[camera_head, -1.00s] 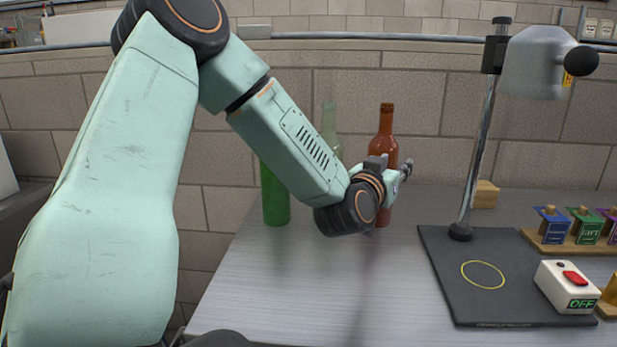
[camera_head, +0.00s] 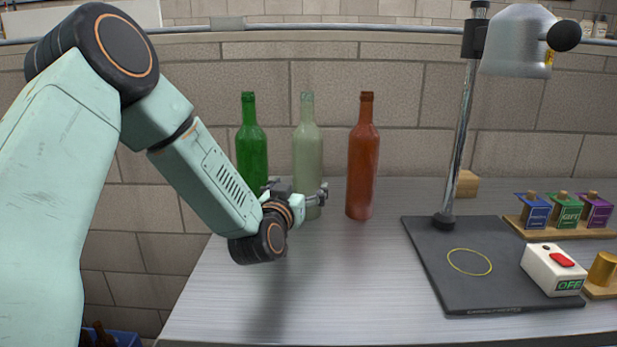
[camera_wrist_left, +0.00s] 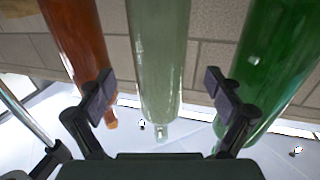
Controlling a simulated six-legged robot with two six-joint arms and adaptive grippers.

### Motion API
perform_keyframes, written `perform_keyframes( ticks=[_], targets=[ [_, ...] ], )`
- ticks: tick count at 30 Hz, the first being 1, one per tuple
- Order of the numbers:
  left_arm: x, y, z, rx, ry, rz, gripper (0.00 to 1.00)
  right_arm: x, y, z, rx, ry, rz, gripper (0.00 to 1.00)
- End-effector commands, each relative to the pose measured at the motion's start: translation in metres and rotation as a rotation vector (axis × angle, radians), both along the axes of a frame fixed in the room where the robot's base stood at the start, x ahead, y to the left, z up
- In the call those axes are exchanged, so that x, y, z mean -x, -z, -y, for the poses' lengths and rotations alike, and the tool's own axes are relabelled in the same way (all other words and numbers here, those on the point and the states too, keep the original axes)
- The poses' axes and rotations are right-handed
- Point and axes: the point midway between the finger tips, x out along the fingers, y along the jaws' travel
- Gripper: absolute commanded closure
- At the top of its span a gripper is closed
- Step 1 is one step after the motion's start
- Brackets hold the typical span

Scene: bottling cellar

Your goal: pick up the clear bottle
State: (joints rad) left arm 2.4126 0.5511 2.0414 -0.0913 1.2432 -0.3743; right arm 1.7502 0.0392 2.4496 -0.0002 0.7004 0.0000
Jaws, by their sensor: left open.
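The clear bottle (camera_head: 307,150), pale and greenish, stands upright between the green bottle (camera_head: 251,150) and the red-brown bottle (camera_head: 363,160). My left gripper (camera_head: 298,191) is open in front of the clear bottle's lower part and hides some of it. In the left wrist view the picture is upside down. There the clear bottle (camera_wrist_left: 160,55) shows between the two open fingers of my left gripper (camera_wrist_left: 160,95), with a visible gap on each side. How far it stands from the fingers in depth I cannot tell. My right gripper is not in view.
The red-brown bottle also shows at left in the wrist view (camera_wrist_left: 75,40), the green one at right (camera_wrist_left: 275,65). A lamp stand (camera_head: 459,150) rises from a dark board (camera_head: 430,265) with a switch box (camera_head: 552,270). The table's front middle (camera_head: 340,290) is clear.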

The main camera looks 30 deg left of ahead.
Motion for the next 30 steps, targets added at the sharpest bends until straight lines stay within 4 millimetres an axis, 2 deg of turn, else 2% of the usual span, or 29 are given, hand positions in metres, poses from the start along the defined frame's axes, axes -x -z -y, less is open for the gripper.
perform_keyframes(
  ticks=[15, 24, 30],
  targets=[
    [-0.058, -0.001, -0.010, -0.001, 0.010, 0.002, 0.08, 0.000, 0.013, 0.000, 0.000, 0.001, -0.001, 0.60],
    [-0.060, -0.002, -0.012, 0.001, 0.008, 0.000, 0.08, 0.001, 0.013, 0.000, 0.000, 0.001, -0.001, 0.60],
    [-0.059, -0.002, -0.014, 0.001, 0.006, 0.001, 0.24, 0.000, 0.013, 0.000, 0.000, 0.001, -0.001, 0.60]
  ],
)
